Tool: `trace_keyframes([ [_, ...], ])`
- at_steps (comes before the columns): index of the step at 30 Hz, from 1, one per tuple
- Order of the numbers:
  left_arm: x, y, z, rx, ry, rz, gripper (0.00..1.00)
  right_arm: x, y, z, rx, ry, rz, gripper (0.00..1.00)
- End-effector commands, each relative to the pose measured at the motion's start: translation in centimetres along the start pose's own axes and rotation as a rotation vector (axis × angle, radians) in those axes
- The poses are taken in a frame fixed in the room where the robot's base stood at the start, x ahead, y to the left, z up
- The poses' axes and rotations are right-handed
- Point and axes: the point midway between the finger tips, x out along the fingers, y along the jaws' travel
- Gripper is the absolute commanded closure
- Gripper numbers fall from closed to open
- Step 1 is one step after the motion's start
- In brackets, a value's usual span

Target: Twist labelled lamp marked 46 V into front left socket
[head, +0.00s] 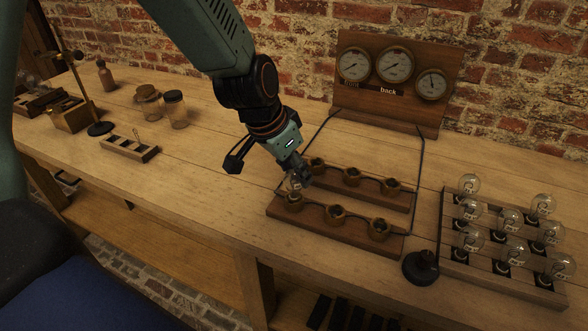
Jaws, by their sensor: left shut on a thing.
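My left gripper (297,178) reaches down from the top of the head view and is shut on a small glass lamp (298,184), mostly hidden by its fingers. Its marking cannot be read. The lamp is right at the front left socket (293,201), a brass ring on the front wooden socket block (330,228). I cannot tell whether the lamp's base is inside the socket. The middle (335,214) and right (379,229) front sockets look empty. A back block (385,196) carries another row of brass sockets. My right gripper is not in view.
A rack (505,283) of labelled lamps stands at the right, with a dark round object (421,267) beside it. A gauge board (397,98) stands behind the sockets, joined by dark wires. Jars (175,109) stand at the back left.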

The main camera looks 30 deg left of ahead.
Motion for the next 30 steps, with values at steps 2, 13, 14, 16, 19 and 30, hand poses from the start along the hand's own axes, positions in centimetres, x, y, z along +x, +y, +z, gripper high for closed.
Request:
trace_keyframes([
  [2,0.2,0.0,0.1,0.018,0.0,0.008,0.95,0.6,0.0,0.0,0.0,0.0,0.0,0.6],
  [13,0.2,0.0,0.1,0.113,0.0,0.048,0.95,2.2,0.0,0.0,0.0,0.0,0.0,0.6],
  [14,0.2,0.0,0.1,0.124,-0.001,0.052,0.95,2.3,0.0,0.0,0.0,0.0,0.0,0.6],
  [16,0.2,0.0,0.1,0.147,-0.001,0.062,0.95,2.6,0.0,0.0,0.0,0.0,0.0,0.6],
  [19,0.2,0.0,0.1,0.18,0.0,0.076,0.95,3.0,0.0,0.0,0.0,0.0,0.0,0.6],
  [30,0.2,-0.1,0.0,0.408,-0.003,0.171,0.95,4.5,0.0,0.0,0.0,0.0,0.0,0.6],
])
